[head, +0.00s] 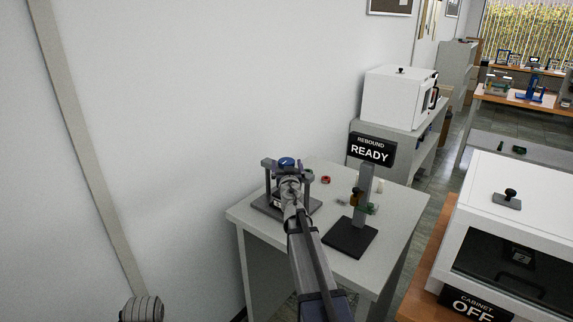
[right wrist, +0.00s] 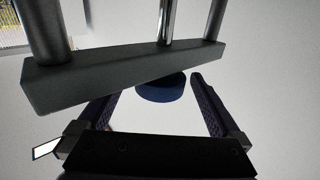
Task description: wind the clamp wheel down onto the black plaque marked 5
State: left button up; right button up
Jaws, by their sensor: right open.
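The clamp press (head: 268,204) stands on the grey table, with two posts, a dark crossbar and a blue clamp wheel (head: 286,162) on top. In the right wrist view the crossbar (right wrist: 120,72) crosses the picture and the blue wheel (right wrist: 160,91) lies just beyond it. My right gripper (head: 288,180) is at the press, its arm hiding much of the frame. In the right wrist view it is open, a finger on each side of the wheel; I cannot tell whether they touch it. A dark piece with a pale mark (head: 277,201) shows low in the press; its number is unreadable.
A second stand with a black base (head: 350,237) stands right of my arm. A small red ring (head: 326,180) lies behind it. A READY sign (head: 371,150) stands at the table's back right. A white cabinet with an OFF sign (head: 472,305) is at the right.

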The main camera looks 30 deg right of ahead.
jog(key=shift+w+d, duration=0.35)
jog(key=shift+w, duration=0.3)
jog(key=shift+c, duration=0.4)
jog(key=c, duration=1.2)
jog(key=shift+c, duration=0.2)
jog(key=shift+a+m+h, duration=0.15)
jog(key=shift+m+h, duration=0.15)
jog(key=shift+h, duration=0.2)
